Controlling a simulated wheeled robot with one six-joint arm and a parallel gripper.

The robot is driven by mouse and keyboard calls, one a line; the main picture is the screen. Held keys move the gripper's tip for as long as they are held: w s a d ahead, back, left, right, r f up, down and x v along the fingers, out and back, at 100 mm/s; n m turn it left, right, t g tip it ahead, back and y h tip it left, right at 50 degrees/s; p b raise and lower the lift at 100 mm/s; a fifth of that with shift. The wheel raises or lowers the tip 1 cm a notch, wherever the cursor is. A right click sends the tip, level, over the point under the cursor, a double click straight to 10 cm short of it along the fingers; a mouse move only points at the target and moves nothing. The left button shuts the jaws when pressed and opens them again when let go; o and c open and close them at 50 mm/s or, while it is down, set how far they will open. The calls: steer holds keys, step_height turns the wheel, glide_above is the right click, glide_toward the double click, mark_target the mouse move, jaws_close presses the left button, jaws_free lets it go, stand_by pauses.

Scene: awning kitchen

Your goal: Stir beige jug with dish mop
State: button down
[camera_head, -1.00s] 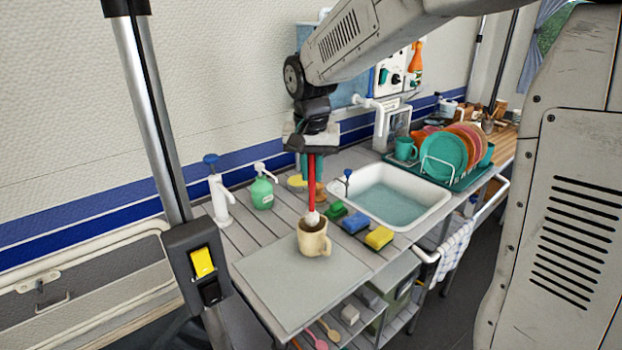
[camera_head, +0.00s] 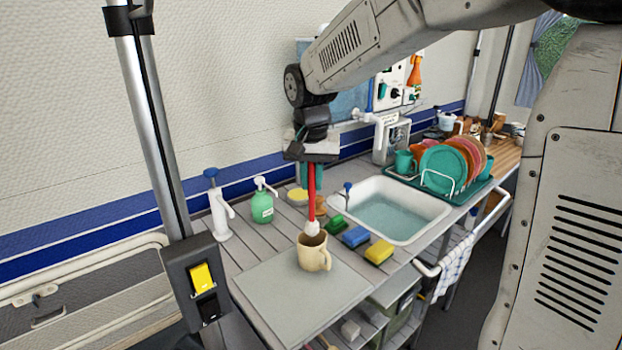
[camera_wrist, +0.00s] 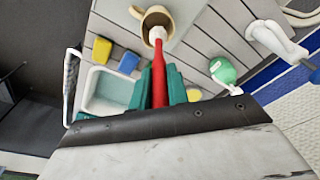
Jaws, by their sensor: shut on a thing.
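A beige jug (camera_head: 313,257) with a handle on its right side stands upright on the grey board (camera_head: 290,295). It also shows in the wrist view (camera_wrist: 136,13). My gripper (camera_head: 312,178) is above the jug, shut on the red handle of the dish mop (camera_head: 311,198). The mop hangs upright with its white head (camera_head: 311,228) down at the jug's opening. In the wrist view, the teal fingers (camera_wrist: 160,88) sit on either side of the red handle, and the white head overlaps the jug's opening. How deep the head reaches is hard to tell.
Green (camera_head: 336,224), blue (camera_head: 355,237) and yellow (camera_head: 379,252) sponges lie right of the jug, before the sink (camera_head: 390,208). A green pump bottle (camera_head: 262,207) and white pump tap (camera_head: 219,212) stand behind left. The dish rack (camera_head: 447,192) is farther right. The board's front is clear.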

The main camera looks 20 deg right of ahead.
steer(key=shift+r, duration=2.5)
